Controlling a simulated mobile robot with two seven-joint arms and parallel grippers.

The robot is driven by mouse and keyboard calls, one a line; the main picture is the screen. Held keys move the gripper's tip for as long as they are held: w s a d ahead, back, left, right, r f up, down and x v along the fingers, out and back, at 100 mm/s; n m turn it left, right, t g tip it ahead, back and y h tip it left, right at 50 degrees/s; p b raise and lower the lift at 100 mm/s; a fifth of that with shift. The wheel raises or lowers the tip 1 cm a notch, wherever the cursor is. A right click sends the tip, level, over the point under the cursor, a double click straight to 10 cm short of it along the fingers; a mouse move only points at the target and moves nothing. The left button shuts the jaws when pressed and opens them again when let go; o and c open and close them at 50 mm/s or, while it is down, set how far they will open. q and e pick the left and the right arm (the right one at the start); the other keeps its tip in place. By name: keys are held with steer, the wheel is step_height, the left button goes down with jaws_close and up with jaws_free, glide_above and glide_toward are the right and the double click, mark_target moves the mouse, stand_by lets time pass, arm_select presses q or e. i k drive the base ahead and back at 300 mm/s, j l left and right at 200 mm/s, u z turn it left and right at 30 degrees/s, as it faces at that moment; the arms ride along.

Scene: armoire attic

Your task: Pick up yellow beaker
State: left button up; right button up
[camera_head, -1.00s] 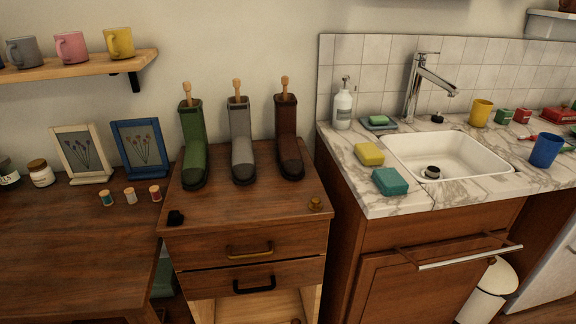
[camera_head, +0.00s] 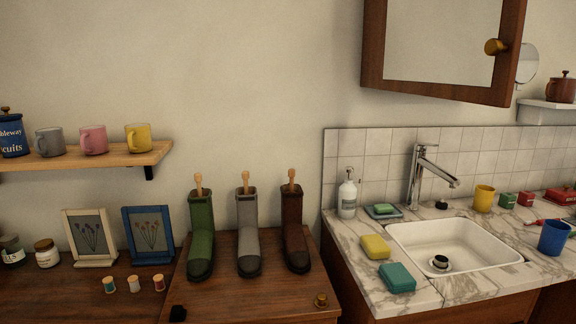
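A yellow beaker (camera_head: 483,198) stands upright on the marble counter (camera_head: 350,262), behind the right part of the sink and to the right of the faucet. A blue beaker (camera_head: 553,237) stands upright on the counter to the right of the sink. A yellow mug (camera_head: 138,138) with a handle stands on the wooden wall shelf at the left. Neither of my grippers shows in the head view.
The white sink (camera_head: 458,245) and the chrome faucet (camera_head: 430,172) lie left of the yellow beaker. A mirror cabinet (camera_head: 445,45) hangs above. A soap dispenser (camera_head: 347,195) and sponges (camera_head: 376,247) occupy the counter's left side.

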mark_target(484, 194)
steer(key=z, duration=1.3)
steer(key=l+u, duration=0.1)
steer(key=u, duration=0.3)
steer(key=l+u, duration=0.1)
steer(key=u, duration=0.3)
steer(key=l+u, duration=0.1)
steer(key=u, duration=0.25)
steer(key=l+u, duration=0.1)
steer(key=u, duration=0.3)
steer(key=k+l+u, duration=0.1)
steer(key=l+u, duration=0.25)
steer(key=k+l+u, duration=0.2)
steer(key=l+u, duration=0.15)
steer(key=k+l+u, duration=0.1)
steer(key=k+l, duration=0.15)
steer(key=l, duration=0.2)
steer(key=k+l, duration=0.25)
steer(key=l, duration=0.15)
steer(key=u, duration=0.05)
